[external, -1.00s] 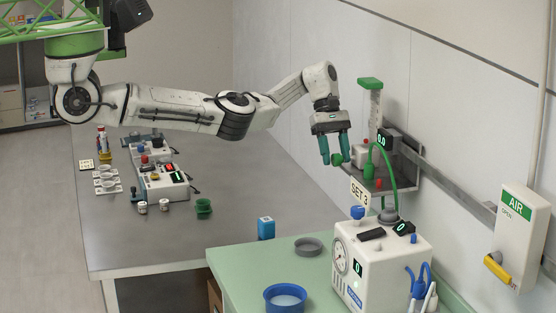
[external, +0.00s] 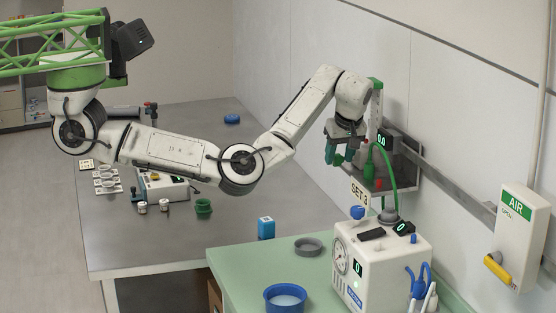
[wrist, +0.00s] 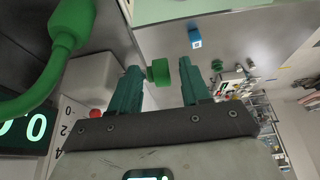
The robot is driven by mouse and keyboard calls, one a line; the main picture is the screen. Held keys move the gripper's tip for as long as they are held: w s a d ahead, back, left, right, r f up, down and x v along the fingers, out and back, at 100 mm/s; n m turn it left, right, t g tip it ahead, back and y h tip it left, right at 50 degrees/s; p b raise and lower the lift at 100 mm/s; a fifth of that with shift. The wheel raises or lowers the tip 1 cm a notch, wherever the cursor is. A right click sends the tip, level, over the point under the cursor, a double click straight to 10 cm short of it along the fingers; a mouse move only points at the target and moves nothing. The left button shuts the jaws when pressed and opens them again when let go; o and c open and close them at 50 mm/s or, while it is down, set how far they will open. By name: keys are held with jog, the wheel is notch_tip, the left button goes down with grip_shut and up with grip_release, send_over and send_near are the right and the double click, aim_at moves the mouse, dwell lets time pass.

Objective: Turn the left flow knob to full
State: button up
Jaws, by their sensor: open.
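A green knob (wrist: 160,71) shows between the two fingers of my gripper (wrist: 160,82) in the wrist view, nearer the left finger. I cannot tell whether that finger touches it. My gripper is open. In the external view, my gripper (external: 340,150) is at the left side of the wall-mounted flow unit, and its fingers partly cover the knob there. The unit's display (external: 382,141) reads 0.0. In the wrist view, a white body with a scale of 0, 2 and 4 (wrist: 68,128) and a red button (wrist: 96,113) sit left of the fingers.
A grey wall rail (external: 450,182) and an AIR box (external: 515,225) are to the right. The grey table (external: 170,235) holds a blue box (external: 266,228) and several small items.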

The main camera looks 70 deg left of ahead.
jog(key=b+v, duration=0.1)
jog(key=v, duration=0.9)
jog(key=s+a+f+m+t+p, duration=0.1)
jog(key=s+f+m, duration=0.3)
jog(key=f, duration=0.6)
jog(key=s+a+f+m+t+p, duration=0.2)
jog(key=s+f+m, duration=0.25)
jog(key=f, duration=0.55)
jog(key=s+d+f+m, duration=0.1)
jog(key=s+f+m, duration=0.1)
jog(key=s+f, duration=0.1)
jog(key=s+d+f+m+h, duration=0.1)
jog(key=s+d+f+m, duration=0.1)
jog(key=s, duration=0.4)
jog(key=s+d+f+m+p, duration=0.1)
jog(key=s+f+m, duration=0.3)
jog(key=s, duration=0.1)
jog(key=shift+s+d+h, duration=0.15)
jog(key=shift+s+h, duration=0.1)
jog(key=shift+h, duration=0.15)
jog(key=shift+s+d+f+m, duration=0.2)
jog(key=shift+s+m, duration=0.05)
jog(key=shift+s, duration=0.2)
